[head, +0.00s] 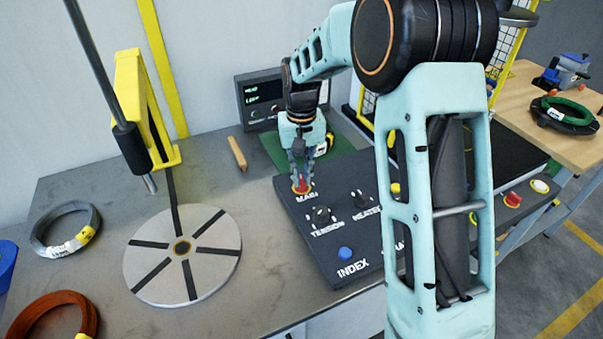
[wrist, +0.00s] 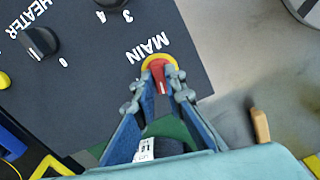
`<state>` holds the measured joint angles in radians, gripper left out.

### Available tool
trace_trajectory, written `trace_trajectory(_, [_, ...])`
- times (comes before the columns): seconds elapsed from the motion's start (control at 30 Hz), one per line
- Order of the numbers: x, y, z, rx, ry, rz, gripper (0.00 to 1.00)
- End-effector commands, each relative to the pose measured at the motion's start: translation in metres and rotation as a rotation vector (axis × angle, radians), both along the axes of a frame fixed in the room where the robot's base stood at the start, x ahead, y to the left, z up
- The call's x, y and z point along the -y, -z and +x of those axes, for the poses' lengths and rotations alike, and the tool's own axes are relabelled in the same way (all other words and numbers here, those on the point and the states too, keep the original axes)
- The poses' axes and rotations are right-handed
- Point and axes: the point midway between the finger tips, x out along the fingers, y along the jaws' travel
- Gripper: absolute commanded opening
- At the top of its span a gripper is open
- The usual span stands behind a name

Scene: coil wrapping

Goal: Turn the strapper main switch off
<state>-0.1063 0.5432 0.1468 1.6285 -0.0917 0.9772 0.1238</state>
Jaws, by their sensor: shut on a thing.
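The main switch (head: 302,187) is a red handle on a yellow round base, next to the word MAIN on the dark control panel (head: 330,247). In the wrist view the red handle (wrist: 158,72) sits between my fingertips, with the yellow base showing around its far side. My gripper (head: 302,172) points down at the switch from above. In the wrist view my gripper (wrist: 158,92) is shut on the red handle. The fingers partly hide the handle, and I cannot tell its on or off position surely.
The tension knob (head: 321,214), heater knob (head: 361,199) and blue index button (head: 345,253) are close by on the panel. A round turntable (head: 205,245) and a yellow strapping post (head: 138,105) stand to the left. A wooden-coloured stick (head: 237,153) lies behind.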

Motion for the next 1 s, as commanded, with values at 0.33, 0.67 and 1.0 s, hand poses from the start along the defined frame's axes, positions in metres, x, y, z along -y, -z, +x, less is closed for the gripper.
trace_trajectory(0.33, [0.0002,-0.0012,0.0011,0.003,-0.191,0.001,0.00])
trace_trajectory(0.67, [-0.0002,-0.0009,0.0012,0.004,-0.252,0.001,0.00])
trace_trajectory(1.0, [-0.0003,-0.0009,0.0013,0.004,-0.254,0.001,0.00])
